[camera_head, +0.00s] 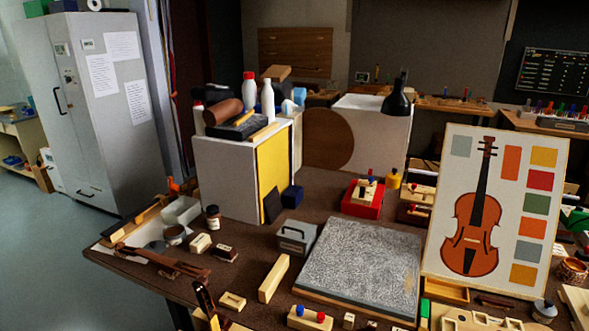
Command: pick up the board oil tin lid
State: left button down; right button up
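I cannot tell for sure which thing is the board oil tin lid. A small round tin (174,235) stands at the left end of the bench, near a brown bottle with a white cap (213,217). A dark flat disc (154,246) lies just left of the tin; it may be a lid, but it is too small to tell. A grey box with a dark handle on top (297,236) sits near the middle. A small grey round pot (544,310) stands at the far right. Neither of my grippers shows in this view.
A speckled grey slab (365,262) covers the bench's front middle. A violin picture board (491,212) stands at right. A white cabinet with a yellow panel (226,178) rises behind. A violin-shaped piece (165,262) and wooden blocks (273,278) lie at front left.

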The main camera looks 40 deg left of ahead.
aim_at(157, 247)
jog(key=u, duration=2)
